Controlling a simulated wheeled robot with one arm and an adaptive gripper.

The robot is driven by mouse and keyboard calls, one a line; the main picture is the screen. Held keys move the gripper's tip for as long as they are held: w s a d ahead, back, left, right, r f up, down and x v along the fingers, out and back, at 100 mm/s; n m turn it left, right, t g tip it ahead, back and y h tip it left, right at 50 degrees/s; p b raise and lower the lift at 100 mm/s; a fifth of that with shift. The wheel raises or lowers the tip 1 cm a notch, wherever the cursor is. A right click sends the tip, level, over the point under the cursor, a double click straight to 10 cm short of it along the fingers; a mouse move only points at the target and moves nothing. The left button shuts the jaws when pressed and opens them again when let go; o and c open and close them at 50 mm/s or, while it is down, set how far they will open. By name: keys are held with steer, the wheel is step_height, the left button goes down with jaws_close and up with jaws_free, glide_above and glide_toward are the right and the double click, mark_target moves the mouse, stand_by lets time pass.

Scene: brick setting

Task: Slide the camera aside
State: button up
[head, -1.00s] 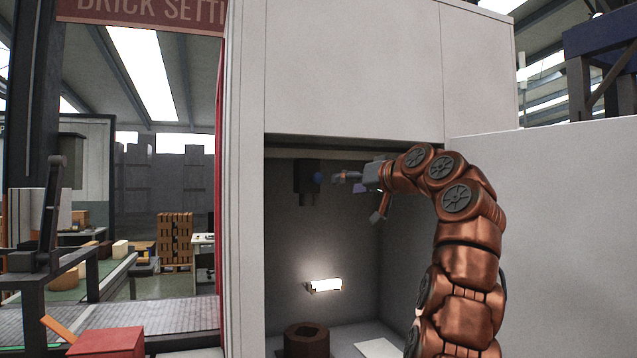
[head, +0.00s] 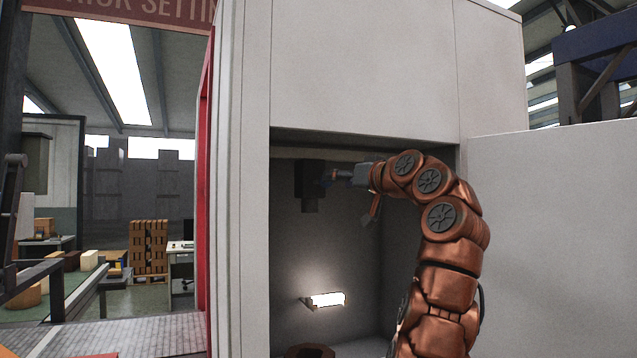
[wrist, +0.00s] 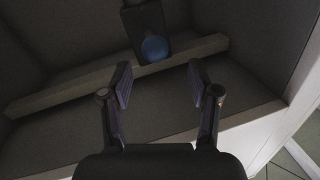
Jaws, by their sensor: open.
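The camera (head: 309,182) is a dark box hanging under a beam near the top of the open cabinet, its narrower lower part pointing down. In the wrist view the camera (wrist: 147,20) shows at the top, with a round blue part on its near face. My gripper (head: 330,177) reaches into the cabinet from the right, at the height of the camera's side. In the wrist view its two fingers (wrist: 159,80) are spread with nothing between them, just short of the blue part. Contact is not visible there.
The beam (wrist: 72,87) runs across behind the fingers. A lit lamp (head: 326,300) is on the cabinet's back wall below. A brown round object (head: 311,351) is on the cabinet floor. The cabinet's upper panel (head: 360,70) is just above my arm, and a white panel (head: 555,230) stands right.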

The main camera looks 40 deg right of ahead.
steer(key=p, duration=0.3)
glide_toward(316, 179)
steer(key=w, duration=0.1)
steer(key=w+a, duration=0.1)
steer(key=w, duration=0.1)
steer(key=shift+a+f, duration=0.25)
steer(key=shift+f, duration=0.15)
steer(key=shift+w, duration=0.1)
jaws_close()
